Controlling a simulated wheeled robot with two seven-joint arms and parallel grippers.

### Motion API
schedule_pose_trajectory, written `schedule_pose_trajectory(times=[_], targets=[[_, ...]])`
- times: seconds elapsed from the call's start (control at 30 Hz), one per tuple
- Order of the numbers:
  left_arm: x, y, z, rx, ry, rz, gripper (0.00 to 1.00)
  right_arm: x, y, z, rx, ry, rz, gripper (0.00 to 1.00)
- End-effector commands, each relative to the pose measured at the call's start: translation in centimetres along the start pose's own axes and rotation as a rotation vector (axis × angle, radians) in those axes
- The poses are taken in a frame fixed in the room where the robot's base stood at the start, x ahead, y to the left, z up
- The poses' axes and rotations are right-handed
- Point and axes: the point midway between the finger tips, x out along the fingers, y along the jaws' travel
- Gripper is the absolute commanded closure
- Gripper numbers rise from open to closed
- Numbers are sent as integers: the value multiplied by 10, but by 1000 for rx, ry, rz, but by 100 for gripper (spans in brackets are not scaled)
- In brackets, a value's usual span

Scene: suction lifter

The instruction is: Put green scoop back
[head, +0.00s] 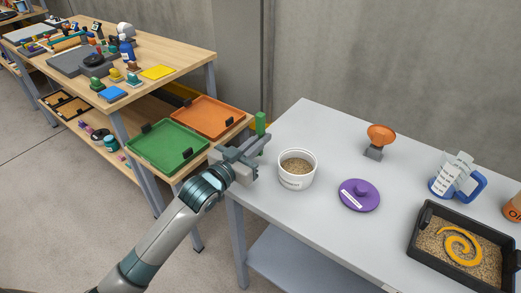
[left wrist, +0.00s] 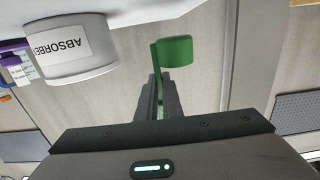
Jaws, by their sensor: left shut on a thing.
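The green scoop (head: 260,124) is held upright in my left gripper (head: 248,153), at the left edge of the grey table. In the left wrist view, the scoop (left wrist: 176,52) sits between the finger ends (left wrist: 158,92), its wider part beyond them. The fingers are shut on its thin part. A white tub (head: 297,183) of tan granules stands just right of the gripper, apart from the scoop. The tub, with its lettering, also shows in the left wrist view (left wrist: 90,62). My right gripper is not in view.
On the grey table (head: 320,125) are a purple lid (head: 359,195), an orange piece on a grey base (head: 381,136), a blue-handled jug (head: 455,178) and a black tray (head: 428,248) of granules. Green (head: 167,147) and orange (head: 209,117) trays lie left, beside a crowded wooden table.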

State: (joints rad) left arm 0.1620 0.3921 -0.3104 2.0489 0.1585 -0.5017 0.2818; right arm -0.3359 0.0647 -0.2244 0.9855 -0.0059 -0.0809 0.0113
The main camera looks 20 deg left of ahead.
Motion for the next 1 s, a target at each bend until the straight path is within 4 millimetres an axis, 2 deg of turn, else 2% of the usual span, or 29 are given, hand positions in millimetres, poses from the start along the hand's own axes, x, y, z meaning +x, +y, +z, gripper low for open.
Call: schedule_pose_trajectory(times=[0.27,0.47,0.63,0.77,1.0], targets=[[0,0,3,0,0,0,100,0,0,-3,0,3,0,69],[0,0,24,-1,-3,0,100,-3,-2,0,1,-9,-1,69],[0,1,39,0,-2,0,100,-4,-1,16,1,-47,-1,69],[0,1,40,1,0,1,100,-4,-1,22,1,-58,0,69],[0,1,42,0,0,1,100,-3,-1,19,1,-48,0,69]])
